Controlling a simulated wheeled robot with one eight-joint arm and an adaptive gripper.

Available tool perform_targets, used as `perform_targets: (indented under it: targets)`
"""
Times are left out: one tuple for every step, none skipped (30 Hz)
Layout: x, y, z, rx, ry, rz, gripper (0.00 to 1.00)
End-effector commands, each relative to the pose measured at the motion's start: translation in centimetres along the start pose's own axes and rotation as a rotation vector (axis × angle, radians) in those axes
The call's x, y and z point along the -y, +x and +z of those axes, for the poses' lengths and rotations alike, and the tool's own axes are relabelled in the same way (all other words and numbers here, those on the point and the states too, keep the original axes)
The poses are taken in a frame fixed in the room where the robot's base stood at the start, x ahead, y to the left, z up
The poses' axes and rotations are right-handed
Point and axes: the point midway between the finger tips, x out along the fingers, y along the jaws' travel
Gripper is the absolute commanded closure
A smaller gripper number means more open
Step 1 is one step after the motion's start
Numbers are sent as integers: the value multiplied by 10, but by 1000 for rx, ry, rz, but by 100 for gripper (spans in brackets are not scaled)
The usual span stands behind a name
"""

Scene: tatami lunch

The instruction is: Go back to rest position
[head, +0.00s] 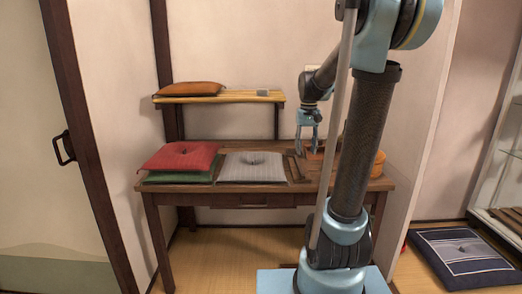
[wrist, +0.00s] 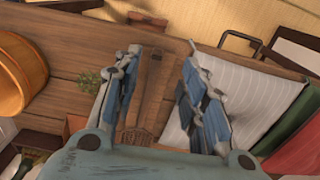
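My gripper (head: 308,138) hangs above the right part of the wooden desk (head: 225,197), fingers pointing down. In the wrist view my gripper (wrist: 160,70) has its two fingers spread apart, with nothing between them but the desk top and a flat brown wooden piece (wrist: 152,100) below. The fingers look clear of the things around them, though their exact height over the desk is hard to tell. My arm covers part of the desk's right side in the head view.
A grey cushion (head: 252,167) and a red cushion (head: 180,156) on a green one (head: 178,177) lie on the desk. An orange-brown round tub (head: 377,165) stands right. A shelf (head: 222,99) holds an orange cushion (head: 190,88). A dark blue cushion (head: 464,258) lies on the floor.

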Motion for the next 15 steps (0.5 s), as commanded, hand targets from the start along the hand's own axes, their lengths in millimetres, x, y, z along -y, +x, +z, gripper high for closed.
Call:
perform_targets:
  targets:
    - [0, 1, 16, -7, -1, 0, 61]
    - [0, 2, 23, -12, -1, 0, 61]
    - [0, 4, 34, -19, -2, 0, 61]
    - [0, 5, 41, -25, -2, 0, 61]
    - [0, 6, 48, -30, -2, 0, 61]
    - [0, 9, 59, -36, -3, 0, 61]
    - [0, 11, 66, -41, -3, 0, 61]
    - [0, 13, 74, -46, -4, 0, 61]
    - [0, 16, 83, -53, -4, 0, 61]
    - [0, 18, 90, -58, -5, 0, 61]
    - [0, 20, 98, -63, -5, 0, 61]
    - [0, 24, 107, -69, -6, 0, 61]
    - [0, 27, 114, -74, -6, 0, 61]
    - [0, 30, 121, -79, -6, 0, 61]
    - [0, 34, 130, -86, -7, 0, 61]
